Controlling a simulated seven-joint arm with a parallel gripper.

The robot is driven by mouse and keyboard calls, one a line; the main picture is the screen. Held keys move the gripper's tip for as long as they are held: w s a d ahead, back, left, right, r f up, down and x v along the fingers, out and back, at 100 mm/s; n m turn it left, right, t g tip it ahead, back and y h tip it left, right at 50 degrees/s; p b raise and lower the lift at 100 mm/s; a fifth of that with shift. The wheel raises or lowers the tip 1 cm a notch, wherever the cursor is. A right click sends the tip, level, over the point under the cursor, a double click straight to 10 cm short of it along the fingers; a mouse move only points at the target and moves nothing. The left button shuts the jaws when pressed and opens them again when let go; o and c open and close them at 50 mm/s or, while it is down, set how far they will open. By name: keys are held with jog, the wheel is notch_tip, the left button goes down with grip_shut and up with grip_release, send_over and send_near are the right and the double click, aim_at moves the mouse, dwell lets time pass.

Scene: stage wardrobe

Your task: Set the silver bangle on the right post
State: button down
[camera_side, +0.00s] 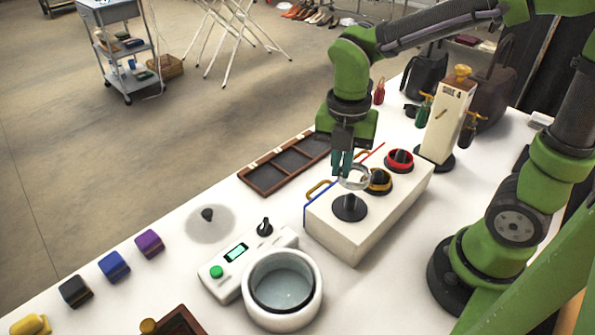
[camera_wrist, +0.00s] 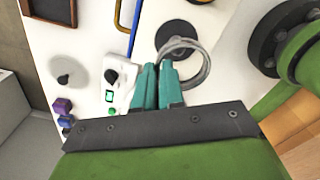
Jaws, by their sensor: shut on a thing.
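My gripper (camera_side: 343,165) is shut on the silver bangle (camera_side: 357,184), gripping one side of its ring. In the wrist view, the teal fingers (camera_wrist: 158,85) close on the left side of the bangle (camera_wrist: 209,67). A white box (camera_side: 340,236) carries three black posts in a row. The nearest post (camera_side: 350,209) is bare; the bangle appears above it, apart from its base. In the wrist view the bangle overlaps that dark post (camera_wrist: 172,34). A gold bangle (camera_side: 380,187) is on the middle post and a red bangle (camera_side: 400,166) on the far one.
A white round pot (camera_side: 314,300) and a device with a green button (camera_side: 217,272) stand in front of the box. A brown compartment tray (camera_side: 265,187) lies behind it. A cream bottle stand (camera_side: 446,120) is at the back right. Coloured blocks sit front left.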

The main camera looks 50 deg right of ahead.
jog(key=shift+s+a+f, duration=0.1)
jog(key=shift+a+f, duration=0.05)
jog(key=shift+f, duration=2.8)
jog(key=shift+r, duration=0.15)
jog(key=shift+r, duration=0.65)
jog(key=shift+r, duration=0.35)
jog(key=shift+r, duration=0.4)
jog(key=c, duration=1.5)
grip_release()
